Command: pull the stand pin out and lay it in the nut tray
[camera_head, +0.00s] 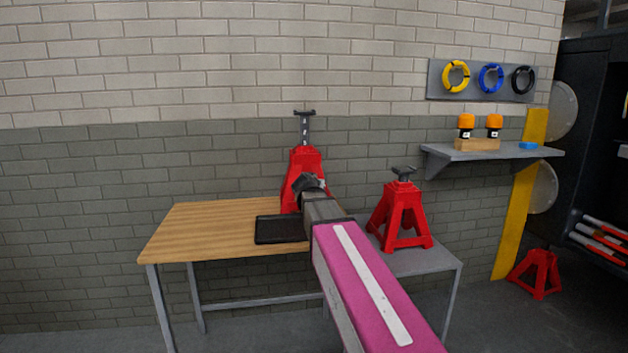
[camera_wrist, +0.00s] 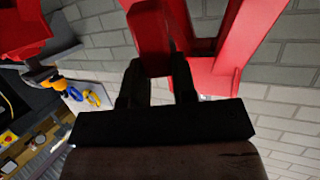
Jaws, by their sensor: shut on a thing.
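The tall red jack stand (camera_head: 302,165) stands at the back of the wooden bench, its grey post raised. My gripper (camera_head: 313,183) is at the front of this stand, partly hidden by my own wrist. In the wrist view my gripper (camera_wrist: 157,72) has its two dark fingers closed on either side of a red block-like piece (camera_wrist: 152,40), which I take to be the stand pin's grip. The pin's shaft is hidden, so I cannot tell how far it sits in the stand. The black nut tray (camera_head: 276,240) lies on the bench, left of my gripper; its inside looks empty.
A shorter red jack stand (camera_head: 402,215) stands to the right on a grey surface (camera_head: 430,262). A wall shelf (camera_head: 490,153) holds orange-topped bottles. The wooden bench top (camera_head: 205,230) is clear left of the tray. Another red stand (camera_head: 538,274) is on the floor.

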